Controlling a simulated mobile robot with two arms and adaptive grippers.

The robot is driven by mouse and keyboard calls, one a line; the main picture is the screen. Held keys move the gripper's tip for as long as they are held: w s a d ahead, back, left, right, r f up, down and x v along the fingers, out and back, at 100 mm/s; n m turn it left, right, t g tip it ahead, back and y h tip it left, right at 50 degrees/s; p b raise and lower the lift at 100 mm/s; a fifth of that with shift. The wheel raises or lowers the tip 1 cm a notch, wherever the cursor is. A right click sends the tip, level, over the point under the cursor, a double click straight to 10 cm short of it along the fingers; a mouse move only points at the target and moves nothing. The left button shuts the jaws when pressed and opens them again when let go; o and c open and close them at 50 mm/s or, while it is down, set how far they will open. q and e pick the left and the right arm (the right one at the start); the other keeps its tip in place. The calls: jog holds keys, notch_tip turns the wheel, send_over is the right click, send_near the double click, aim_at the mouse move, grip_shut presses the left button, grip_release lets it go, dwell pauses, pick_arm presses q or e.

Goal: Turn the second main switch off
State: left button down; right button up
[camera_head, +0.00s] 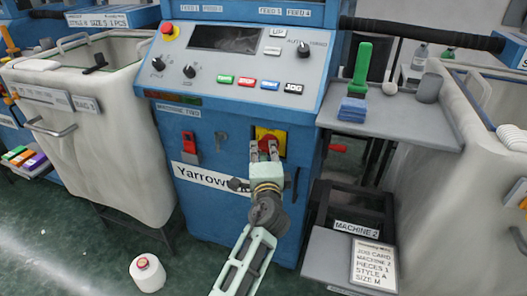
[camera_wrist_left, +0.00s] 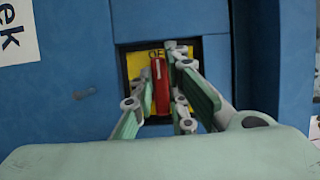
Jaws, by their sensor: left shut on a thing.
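The main switch is a red handle (camera_head: 268,143) on a yellow plate (camera_head: 277,133), low on the blue front of the machine labelled machine two. In the left wrist view the red handle (camera_wrist_left: 160,88) stands about upright on the yellow plate (camera_wrist_left: 136,66), below partly hidden letters that begin "OF". My left gripper (camera_head: 263,151) is shut on the handle, with a finger on each side of it. The fingers hide part of the plate and its markings. My right gripper is not in view.
A control panel (camera_head: 235,68) with knobs and coloured buttons is above. A red-handled part (camera_head: 190,142) is to the left on the front. A grey shelf (camera_head: 400,122) juts out at right. A white yarn cone (camera_head: 148,272) stands on the floor. Fabric bins flank the machine.

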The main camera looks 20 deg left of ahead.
pick_arm(q)
jog(key=c, duration=1.7)
grip_release()
jog(key=shift+c, duration=0.2)
